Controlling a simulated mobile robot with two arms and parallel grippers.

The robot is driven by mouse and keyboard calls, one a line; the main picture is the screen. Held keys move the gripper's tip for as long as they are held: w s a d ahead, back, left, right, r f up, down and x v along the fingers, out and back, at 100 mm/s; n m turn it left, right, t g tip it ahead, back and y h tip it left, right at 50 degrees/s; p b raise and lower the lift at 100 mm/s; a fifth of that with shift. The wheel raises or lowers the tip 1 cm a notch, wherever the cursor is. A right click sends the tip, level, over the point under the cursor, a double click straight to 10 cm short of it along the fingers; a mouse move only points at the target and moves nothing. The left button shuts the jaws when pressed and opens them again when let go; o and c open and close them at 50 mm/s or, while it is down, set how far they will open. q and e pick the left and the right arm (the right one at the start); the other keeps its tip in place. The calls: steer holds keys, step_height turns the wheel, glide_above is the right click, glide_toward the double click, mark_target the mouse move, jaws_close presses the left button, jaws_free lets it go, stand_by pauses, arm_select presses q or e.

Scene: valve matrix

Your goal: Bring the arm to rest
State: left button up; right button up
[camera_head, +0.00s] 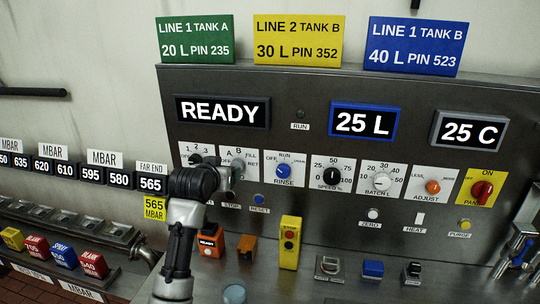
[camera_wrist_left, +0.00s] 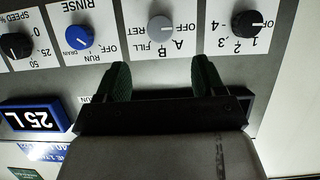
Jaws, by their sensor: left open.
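My left gripper (camera_head: 232,172) is in front of the control panel (camera_head: 330,88), at the selector plates marked 1-2-3 and A/B. Its wrist partly hides those plates in the head view. In the left wrist view its two dark green fingers (camera_wrist_left: 162,75) are spread apart with nothing between them. A grey A/B knob (camera_wrist_left: 160,28) shows beyond the fingertips, with a visible gap. A black 1-to-4 knob (camera_wrist_left: 247,25) is to its right and a blue RINSE knob (camera_wrist_left: 79,37) to its left. My right gripper does not show.
The panel displays READY (camera_head: 222,111), 25 L (camera_head: 365,121) and 25 C (camera_head: 470,132). A yellow button box (camera_head: 290,243) and an orange box (camera_head: 246,247) stand on the ledge below. Several coloured blocks (camera_head: 62,254) sit at the left.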

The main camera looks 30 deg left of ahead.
arm_select(q)
steer(key=s+d+f+m+g+h, duration=0.1)
steer(key=s+d+f+m+g, duration=0.1)
steer(key=s+d+f, duration=0.45)
steer(key=s+d+f+m+g+h, duration=0.1)
steer(key=s+d+f+g, duration=0.25)
steer(key=s+f, duration=0.55)
steer(key=s+d+f+m+g, duration=0.1)
steer(key=s+d+f, duration=0.2)
steer(key=s, duration=0.4)
steer(key=s+d+f+g+h, duration=0.1)
steer(key=s+d+f+g, duration=0.1)
steer(key=s+d, duration=0.3)
steer(key=s+d+f+m+g, duration=0.1)
steer(key=s+d+f, duration=0.15)
steer(key=s, duration=0.55)
step_height(320, 180, down, 28)
steer(key=g+b, duration=0.1)
steer(key=b, duration=0.2)
steer(key=s+a+f+g+b, duration=0.1)
steer(key=s+a+f, duration=0.2)
steer(key=s+f, duration=1.3)
step_height(320, 180, down, 4)
steer(key=shift+s+a+r+b, duration=0.15)
steer(key=shift+s+a+b, duration=0.1)
steer(key=shift+b, duration=0.15)
